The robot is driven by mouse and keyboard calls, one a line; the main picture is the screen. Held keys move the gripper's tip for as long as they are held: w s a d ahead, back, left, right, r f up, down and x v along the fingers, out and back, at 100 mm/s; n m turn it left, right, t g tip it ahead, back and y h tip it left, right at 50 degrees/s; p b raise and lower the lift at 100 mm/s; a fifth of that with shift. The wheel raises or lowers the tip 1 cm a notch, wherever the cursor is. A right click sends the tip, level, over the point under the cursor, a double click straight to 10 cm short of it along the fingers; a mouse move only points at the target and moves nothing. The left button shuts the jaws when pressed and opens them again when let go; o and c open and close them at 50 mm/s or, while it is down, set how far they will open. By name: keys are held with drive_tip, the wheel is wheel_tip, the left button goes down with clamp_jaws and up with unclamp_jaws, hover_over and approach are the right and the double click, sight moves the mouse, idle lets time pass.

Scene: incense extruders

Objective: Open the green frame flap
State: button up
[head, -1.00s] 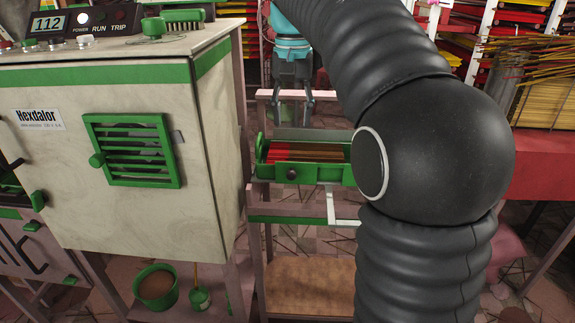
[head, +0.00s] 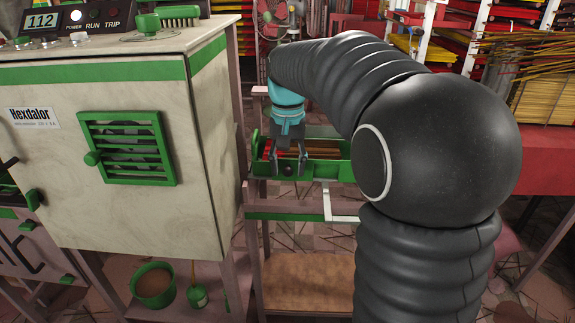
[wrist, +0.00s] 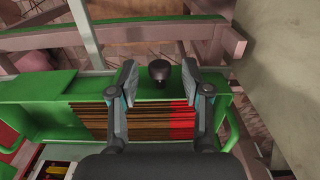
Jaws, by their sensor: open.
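The green frame (head: 325,170) holds brown and red incense sticks and sits on a wooden stand right of the cabinet. Its green front panel carries a dark round knob (wrist: 159,72). In the wrist view the frame (wrist: 85,92) fills the middle, with the sticks behind the knob. My gripper (head: 289,168) points down at this front panel. In the wrist view my open gripper (wrist: 159,82) has one finger on each side of the knob, with visible gaps. My arm hides the frame's right end in the head view.
A pale cabinet (head: 120,210) with a green louvred vent (head: 127,147) stands close on the left. A wooden stand rail (wrist: 150,32) runs beyond the frame's front. Incense racks (head: 500,60) fill the back right.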

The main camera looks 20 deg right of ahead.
drive_tip(key=shift+f, duration=0.15)
clamp_jaws()
